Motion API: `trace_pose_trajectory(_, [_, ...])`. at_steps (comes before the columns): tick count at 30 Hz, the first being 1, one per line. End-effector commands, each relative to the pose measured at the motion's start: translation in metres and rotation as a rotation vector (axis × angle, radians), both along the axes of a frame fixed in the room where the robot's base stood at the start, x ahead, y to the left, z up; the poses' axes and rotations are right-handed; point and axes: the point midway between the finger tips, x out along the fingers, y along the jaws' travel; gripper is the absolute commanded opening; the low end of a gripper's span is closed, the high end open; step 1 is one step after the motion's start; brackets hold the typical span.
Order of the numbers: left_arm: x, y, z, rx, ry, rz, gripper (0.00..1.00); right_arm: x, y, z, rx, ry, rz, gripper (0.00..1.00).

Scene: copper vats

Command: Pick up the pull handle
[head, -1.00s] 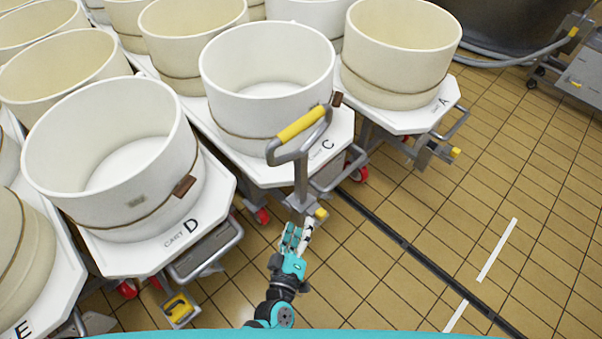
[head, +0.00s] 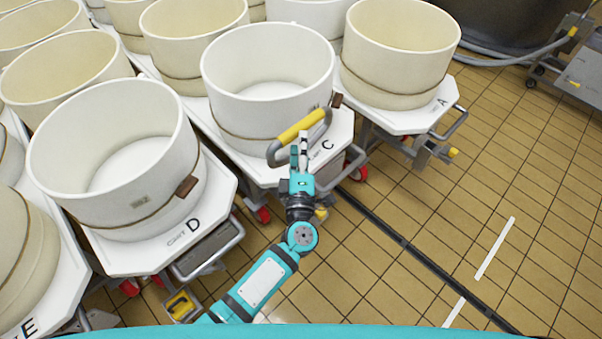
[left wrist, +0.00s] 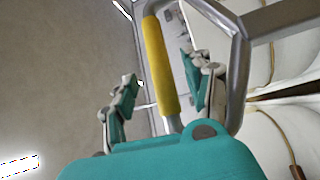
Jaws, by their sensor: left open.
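The pull handle is a grey metal loop with a yellow grip (head: 301,126), standing up in front of cart C. In the left wrist view the yellow grip (left wrist: 158,62) runs upright in the picture, between my two spread fingers. My left gripper (head: 299,152) is open and empty, just below the yellow grip in the head view. It also shows in the left wrist view (left wrist: 160,78), with a gap to the grip on both sides. The lower stem of the handle is hidden behind my gripper and wrist. My right gripper does not show.
Cart C (head: 322,163) carries a white vat (head: 265,110) right behind the handle. Cart D (head: 205,235) with its vat stands at the left, cart A (head: 425,118) at the right. Another yellow handle (head: 181,305) lies low by cart D.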

Motion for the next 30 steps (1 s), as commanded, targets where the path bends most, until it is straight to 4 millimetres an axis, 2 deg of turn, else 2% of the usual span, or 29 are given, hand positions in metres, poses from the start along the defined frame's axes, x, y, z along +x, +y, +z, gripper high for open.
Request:
trace_pose_trajectory(5, [0.012,0.000,0.003,0.002,-0.001,0.000,0.51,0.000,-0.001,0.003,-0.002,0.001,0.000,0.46])
trace_pose_trajectory(13, [0.050,0.001,0.008,0.002,-0.001,0.000,0.51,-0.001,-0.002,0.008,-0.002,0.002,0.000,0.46])
trace_pose_trajectory(22, [0.055,0.001,0.008,0.000,0.001,0.000,0.51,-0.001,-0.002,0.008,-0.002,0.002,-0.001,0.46])
trace_pose_trajectory(30, [0.055,0.001,0.008,0.000,0.001,0.000,0.17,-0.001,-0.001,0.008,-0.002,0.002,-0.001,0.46])
